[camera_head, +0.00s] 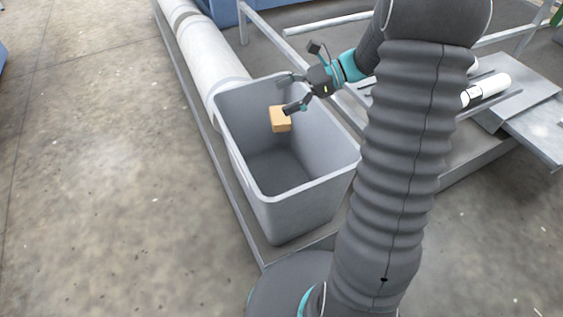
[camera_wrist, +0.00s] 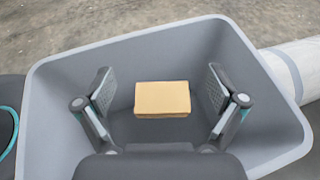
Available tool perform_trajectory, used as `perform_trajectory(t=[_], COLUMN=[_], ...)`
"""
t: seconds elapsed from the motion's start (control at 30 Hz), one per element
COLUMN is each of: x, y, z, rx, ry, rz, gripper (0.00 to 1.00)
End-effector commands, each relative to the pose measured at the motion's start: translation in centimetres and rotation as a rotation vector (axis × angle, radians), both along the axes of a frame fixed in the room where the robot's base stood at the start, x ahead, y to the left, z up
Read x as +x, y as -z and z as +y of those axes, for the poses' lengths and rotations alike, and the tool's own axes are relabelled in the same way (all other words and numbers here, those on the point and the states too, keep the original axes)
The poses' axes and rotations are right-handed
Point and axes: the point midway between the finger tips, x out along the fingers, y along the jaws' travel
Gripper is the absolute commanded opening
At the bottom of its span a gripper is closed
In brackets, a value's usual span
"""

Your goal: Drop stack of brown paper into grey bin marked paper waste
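The grey bin (camera_head: 305,215) stands open at the top below my gripper (camera_head: 290,92). In the wrist view the bin's rim (camera_wrist: 45,62) surrounds both fingers. The stack of brown paper (camera_head: 280,119), a small tan block, shows inside the bin's outline, just below the fingertips and above the bin floor in the head view. In the wrist view the stack (camera_wrist: 162,98) lies between the fingers of my gripper (camera_wrist: 158,95), with a gap on each side. My gripper is open and touches neither side of it. No paper waste marking is visible on the bin.
A large white roll (camera_head: 210,62) lies behind the bin and also shows in the wrist view (camera_wrist: 298,68). Metal frame rails and a grey plate (camera_head: 515,85) stand at the right. The concrete floor (camera_head: 100,170) at the left is clear.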

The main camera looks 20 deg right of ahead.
Motion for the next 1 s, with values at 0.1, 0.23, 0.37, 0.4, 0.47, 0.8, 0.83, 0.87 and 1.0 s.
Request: perform_trajectory(t=[0.1, 0.23, 0.37, 0.4, 0.47, 0.8, 0.83, 0.87, 1.0], x=[0.0, 0.0, 0.0, 0.0, 0.0, 0.0, 0.0, 0.0, 0.0], y=[0.0, 0.0, -0.3, -0.6, -1.3, -7.2, -7.7, -8.0, -9.4], z=[0.0, 0.0, 0.0, 0.0, 0.0, 0.0, 0.0, 0.0, 0.0], rx=[0.000, 0.000, 0.000, -0.001, -0.001, -0.001, -0.001, -0.001, -0.001], ry=[0.000, 0.000, 0.000, 0.000, 0.000, -0.001, 0.000, 0.000, 0.000], rz=[0.000, 0.000, -0.001, -0.002, -0.002, -0.005, -0.003, -0.003, -0.002], gripper=[1.00, 1.00, 1.00, 1.00, 1.00, 1.00, 1.00, 1.00, 1.00])
